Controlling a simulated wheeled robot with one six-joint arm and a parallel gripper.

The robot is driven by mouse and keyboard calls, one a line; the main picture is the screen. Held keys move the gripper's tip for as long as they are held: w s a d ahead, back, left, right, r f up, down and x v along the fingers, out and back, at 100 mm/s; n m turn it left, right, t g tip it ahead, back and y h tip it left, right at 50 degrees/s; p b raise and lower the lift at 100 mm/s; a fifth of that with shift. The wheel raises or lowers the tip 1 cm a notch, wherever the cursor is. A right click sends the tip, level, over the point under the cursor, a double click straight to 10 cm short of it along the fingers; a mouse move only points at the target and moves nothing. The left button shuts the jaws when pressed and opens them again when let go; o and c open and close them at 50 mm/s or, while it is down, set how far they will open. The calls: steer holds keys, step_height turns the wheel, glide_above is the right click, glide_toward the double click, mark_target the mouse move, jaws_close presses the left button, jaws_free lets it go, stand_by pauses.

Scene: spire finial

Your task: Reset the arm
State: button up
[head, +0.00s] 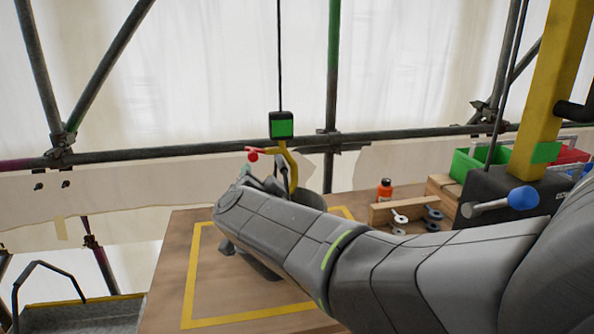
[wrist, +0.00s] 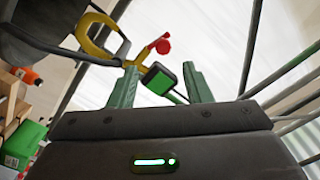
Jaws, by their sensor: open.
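My gripper (wrist: 161,72) is open in the wrist view, its two green fingers apart with nothing clearly held between them. In the head view my gripper (head: 275,176) is above the wooden table, largely hidden by my arm. A yellow hook (head: 292,165) with a red latch (head: 252,155) hangs below a green and black block (head: 281,125) on a cable. In the wrist view the hook (wrist: 98,30) and block (wrist: 158,82) show beyond the fingers; I cannot tell whether they touch. A dark grey rounded object (head: 310,200) is partly hidden behind my gripper.
The wooden table (head: 170,290) has a yellow taped outline (head: 190,275). At right are an orange bottle (head: 385,190), a wooden block with washers (head: 400,212), a green bin (head: 475,165), a red bin (head: 568,155) and a blue-knobbed lever (head: 522,198). Scaffold pipes (head: 180,150) cross behind.

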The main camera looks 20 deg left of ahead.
mark_target(253, 161)
steer(key=shift+s+d, duration=0.15)
steer(key=shift+s, duration=0.05)
steer(key=shift+w, duration=0.1)
steer(key=b+x, duration=0.2)
steer(key=x, duration=1.1)
steer(key=shift+w+a, duration=0.2)
steer(key=shift+a, duration=0.1)
steer(key=shift+s, duration=0.15)
